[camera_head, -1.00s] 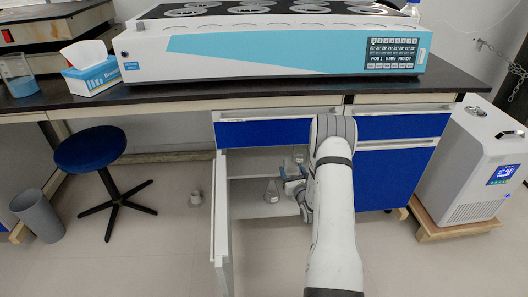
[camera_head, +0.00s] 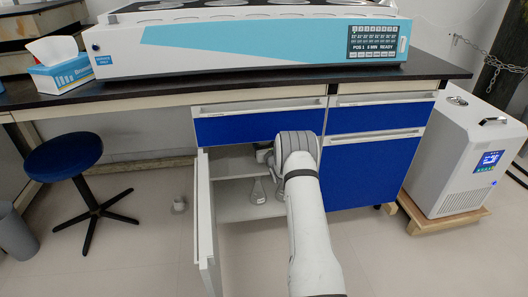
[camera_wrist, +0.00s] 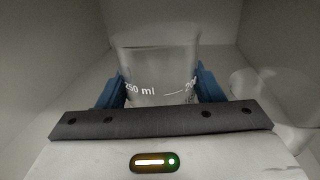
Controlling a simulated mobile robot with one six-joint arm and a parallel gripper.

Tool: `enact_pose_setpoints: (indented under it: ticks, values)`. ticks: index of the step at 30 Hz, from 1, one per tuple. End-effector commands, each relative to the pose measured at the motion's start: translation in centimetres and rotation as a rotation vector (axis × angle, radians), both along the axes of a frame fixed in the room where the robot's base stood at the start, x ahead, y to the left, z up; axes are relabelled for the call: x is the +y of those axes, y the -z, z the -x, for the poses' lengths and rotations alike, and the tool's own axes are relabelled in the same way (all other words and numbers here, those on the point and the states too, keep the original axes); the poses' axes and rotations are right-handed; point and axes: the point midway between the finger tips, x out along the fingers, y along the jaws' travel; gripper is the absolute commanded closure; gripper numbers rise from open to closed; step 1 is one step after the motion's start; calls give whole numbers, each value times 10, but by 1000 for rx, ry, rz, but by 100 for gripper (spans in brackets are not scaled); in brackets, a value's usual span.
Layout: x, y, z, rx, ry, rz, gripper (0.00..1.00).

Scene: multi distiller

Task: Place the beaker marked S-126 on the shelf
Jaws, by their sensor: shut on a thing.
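A clear glass beaker (camera_wrist: 158,62) with white markings, including "250 ml", is between the blue fingers of my gripper (camera_wrist: 160,88) in the wrist view. My gripper is shut on it and the beaker looks about upright. I cannot read S-126 on it. In the head view, my arm reaches into the open cabinet under the bench and hides the beaker and most of the gripper. The cabinet's inner shelf (camera_head: 232,166) shows as a pale board left of my wrist. I cannot tell whether the beaker touches it.
A conical flask (camera_head: 257,192) stands low in the cabinet. Faint glassware (camera_wrist: 272,92) is right of my gripper in the wrist view. The open cabinet door (camera_head: 205,225) is at the left, and a blue drawer (camera_head: 258,126) is above. A stool (camera_head: 65,158) stands farther left.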

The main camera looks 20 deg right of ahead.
Motion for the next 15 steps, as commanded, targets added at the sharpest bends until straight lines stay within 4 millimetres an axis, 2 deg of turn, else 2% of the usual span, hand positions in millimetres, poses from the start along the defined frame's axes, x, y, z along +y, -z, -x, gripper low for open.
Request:
enact_pose_setpoints:
  ticks: [2, 7, 15]
  values:
    - [0, 4, -6, -2, -1, 1, 67]
    - [0, 35, -5, 0, -1, 0, 67]
    - [1, 35, -5, -1, -1, 0, 67]
